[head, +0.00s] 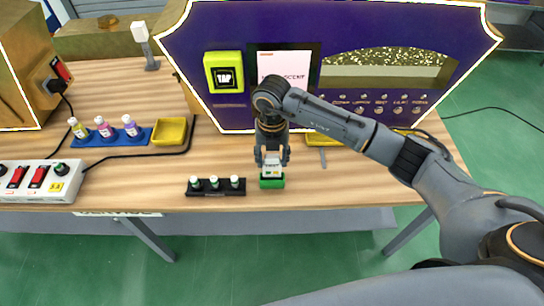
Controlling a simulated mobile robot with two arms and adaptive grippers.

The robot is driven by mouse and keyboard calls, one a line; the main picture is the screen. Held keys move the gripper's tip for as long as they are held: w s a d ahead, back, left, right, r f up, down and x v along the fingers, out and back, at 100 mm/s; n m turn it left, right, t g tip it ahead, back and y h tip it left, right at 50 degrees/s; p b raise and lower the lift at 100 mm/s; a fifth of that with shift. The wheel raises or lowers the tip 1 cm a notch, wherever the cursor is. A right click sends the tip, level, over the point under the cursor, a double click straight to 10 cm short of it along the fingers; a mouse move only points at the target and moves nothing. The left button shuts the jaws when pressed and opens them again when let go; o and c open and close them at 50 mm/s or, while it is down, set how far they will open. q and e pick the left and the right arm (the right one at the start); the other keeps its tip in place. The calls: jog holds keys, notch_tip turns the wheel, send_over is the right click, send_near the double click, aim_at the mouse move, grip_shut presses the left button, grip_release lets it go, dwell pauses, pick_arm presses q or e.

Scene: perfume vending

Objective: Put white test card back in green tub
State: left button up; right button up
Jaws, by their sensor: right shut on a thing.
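The green tub (272,183) stands near the front edge of the wooden table, right of the black bottle rack. My right gripper (272,163) points down directly above the tub and is shut on the white test card (272,170). The card is upright between the fingers, and its lower end is at the tub's opening. I cannot tell how deep it reaches into the tub. My left gripper is not in view.
A black rack (215,187) with several small bottles stands just left of the tub. A blue tray (110,137) of bottles, a yellow dish (169,131) and a power strip (40,181) lie farther left. The purple vending machine (205,30) stands behind. The table right of the tub is mostly clear.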

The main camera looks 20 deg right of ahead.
aim_at(272, 166)
jog(key=shift+f+b, duration=1.25)
jog(key=shift+f, duration=0.5)
jog(key=o, duration=1.2)
jog(key=o, duration=0.5)
jog(key=shift+r, duration=0.2)
jog(key=shift+r+p, duration=0.7)
jog(key=shift+r, duration=0.05)
jog(key=shift+r, duration=0.2)
